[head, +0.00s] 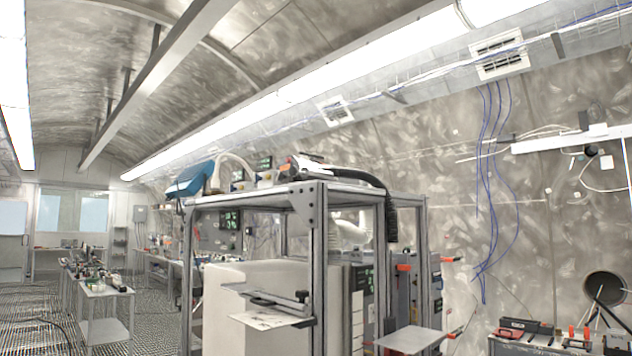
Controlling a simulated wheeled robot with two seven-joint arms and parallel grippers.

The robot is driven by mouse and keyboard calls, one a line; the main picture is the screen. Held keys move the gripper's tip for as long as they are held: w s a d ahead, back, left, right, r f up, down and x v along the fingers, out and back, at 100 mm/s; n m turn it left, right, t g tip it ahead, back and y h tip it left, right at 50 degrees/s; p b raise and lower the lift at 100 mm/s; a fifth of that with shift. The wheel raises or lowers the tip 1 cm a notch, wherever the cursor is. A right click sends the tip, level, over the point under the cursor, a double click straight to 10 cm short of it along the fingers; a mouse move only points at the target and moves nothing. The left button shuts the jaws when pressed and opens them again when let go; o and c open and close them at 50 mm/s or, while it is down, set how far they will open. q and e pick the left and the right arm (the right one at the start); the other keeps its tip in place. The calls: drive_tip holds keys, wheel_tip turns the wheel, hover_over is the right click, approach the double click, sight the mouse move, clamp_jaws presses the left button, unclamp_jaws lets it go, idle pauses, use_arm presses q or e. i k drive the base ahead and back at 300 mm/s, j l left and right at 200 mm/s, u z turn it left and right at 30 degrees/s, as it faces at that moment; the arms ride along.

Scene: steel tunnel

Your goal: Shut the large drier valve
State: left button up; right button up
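I cannot pick out the large drier valve for certain. A framed machine (317,215) of grey metal profiles stands in the middle of the head view, with a large pale cabinet inside. On its right side are grey units with an orange-red handle-like part (403,267) and another red part (447,260) sticking out to the right. They are too small to tell whether either is a valve, or open or shut. Neither of my grippers shows in the head view.
A small shelf (408,339) juts out at the machine's lower right. A bench with red and black tools (525,327) stands at the far right by the curved wall. A cart with small parts (103,288) stands at left. The grated floor (150,315) has free room between cart and machine.

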sight(255, 178)
drive_tip(key=i+u, duration=0.1)
drive_tip(key=u, duration=0.4)
drive_tip(key=i+j+u, duration=0.1)
drive_tip(key=i+u, duration=0.25)
drive_tip(key=i, duration=0.15)
drive_tip(key=i+u, duration=0.4)
drive_tip(key=i, duration=0.1)
